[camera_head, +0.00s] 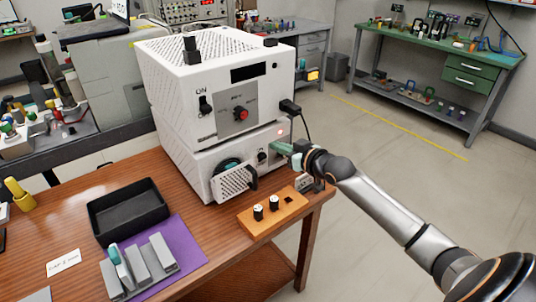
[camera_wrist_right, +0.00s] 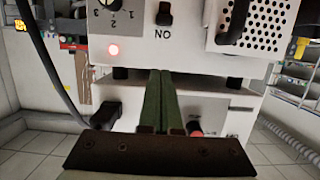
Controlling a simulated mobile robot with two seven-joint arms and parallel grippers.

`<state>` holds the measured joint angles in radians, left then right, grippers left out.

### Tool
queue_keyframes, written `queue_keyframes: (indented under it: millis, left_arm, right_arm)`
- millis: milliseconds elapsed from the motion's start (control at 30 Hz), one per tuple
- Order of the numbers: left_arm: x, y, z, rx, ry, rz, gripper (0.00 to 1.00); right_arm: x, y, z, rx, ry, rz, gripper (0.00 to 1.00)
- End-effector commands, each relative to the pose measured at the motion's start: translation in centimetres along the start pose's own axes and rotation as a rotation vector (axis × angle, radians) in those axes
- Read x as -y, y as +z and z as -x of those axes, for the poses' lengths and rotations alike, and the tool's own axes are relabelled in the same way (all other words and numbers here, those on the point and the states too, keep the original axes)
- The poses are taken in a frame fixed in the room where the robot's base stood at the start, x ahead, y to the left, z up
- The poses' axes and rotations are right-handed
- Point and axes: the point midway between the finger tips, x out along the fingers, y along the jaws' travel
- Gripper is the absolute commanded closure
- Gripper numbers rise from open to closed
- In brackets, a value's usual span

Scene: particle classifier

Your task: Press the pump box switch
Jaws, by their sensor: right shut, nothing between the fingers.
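Two white boxes are stacked on the wooden table in the head view. The lower box (camera_head: 205,166) has a black ON switch (camera_head: 262,157) on its front, and a red light glows at its upper right. The upper box (camera_head: 212,80) has its own black ON switch (camera_head: 205,104) and a red knob. I cannot read which is the pump box. My right gripper (camera_head: 277,147) is shut and empty, its green fingertips close to the lower box's front. In the upside-down wrist view, the fingertips (camera_wrist_right: 161,72) lie near the lower switch (camera_wrist_right: 165,13), apart from it. My left gripper is out of view.
An orange block (camera_head: 273,213) with black knobs lies before the boxes. A black tray (camera_head: 128,211) and a purple mat (camera_head: 196,243) with grey holders lie left. A black cable (camera_head: 305,128) hangs from the upper box's plug, near my right gripper.

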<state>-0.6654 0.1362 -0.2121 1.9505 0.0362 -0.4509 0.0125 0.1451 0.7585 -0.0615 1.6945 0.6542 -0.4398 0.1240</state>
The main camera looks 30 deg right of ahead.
Motion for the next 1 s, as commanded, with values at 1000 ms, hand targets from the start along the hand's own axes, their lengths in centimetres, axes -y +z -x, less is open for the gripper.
queue_keyframes:
  millis: [1000]
  left_arm:
    - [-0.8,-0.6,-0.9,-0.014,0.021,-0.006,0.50]
  right_arm:
    - [0.0,3.9,-5.9,0.000,0.000,0.000,1.00]
